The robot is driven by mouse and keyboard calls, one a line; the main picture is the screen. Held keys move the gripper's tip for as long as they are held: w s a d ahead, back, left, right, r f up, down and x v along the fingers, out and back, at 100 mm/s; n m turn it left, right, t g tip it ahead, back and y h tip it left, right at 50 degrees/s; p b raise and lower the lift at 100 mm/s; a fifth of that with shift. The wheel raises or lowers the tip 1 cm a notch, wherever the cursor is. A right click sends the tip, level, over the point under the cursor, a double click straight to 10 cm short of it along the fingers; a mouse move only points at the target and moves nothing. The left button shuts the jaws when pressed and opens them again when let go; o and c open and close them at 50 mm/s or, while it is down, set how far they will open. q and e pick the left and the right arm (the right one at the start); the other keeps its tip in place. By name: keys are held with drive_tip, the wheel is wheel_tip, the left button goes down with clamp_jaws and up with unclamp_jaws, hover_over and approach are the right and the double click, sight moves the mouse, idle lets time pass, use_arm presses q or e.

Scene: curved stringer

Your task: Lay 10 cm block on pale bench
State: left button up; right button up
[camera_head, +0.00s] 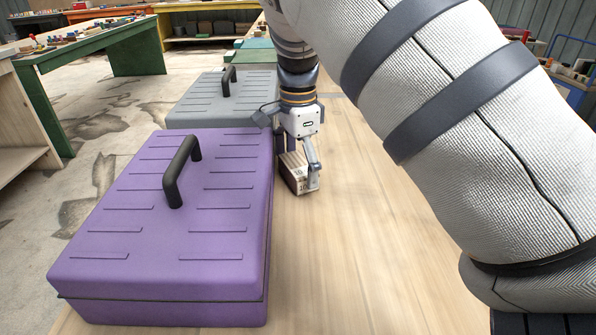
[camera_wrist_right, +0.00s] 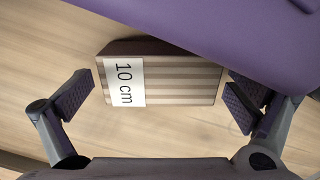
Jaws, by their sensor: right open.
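The 10 cm block (camera_head: 292,177) is a striped wooden block with a white label. It rests on the pale wooden bench (camera_head: 350,270), beside the purple toolbox. My right gripper (camera_head: 303,166) is open and reaches down over the block. In the right wrist view the block (camera_wrist_right: 180,82) shows its "10 cm" label between the two finger pads of the gripper (camera_wrist_right: 160,100). A small gap shows at the left pad; the right pad is close to the block, and I cannot tell whether it touches. My left gripper is not in view.
A purple toolbox (camera_head: 160,225) with a black handle stands close left of the block. A grey toolbox (camera_head: 215,103) stands behind it. Green boxes (camera_head: 252,55) lie farther back. A green table (camera_head: 100,45) is at the far left. The bench in front of the block is clear.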

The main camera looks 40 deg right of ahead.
drive_tip(key=c, duration=1.2)
drive_tip(key=shift+c, duration=0.2)
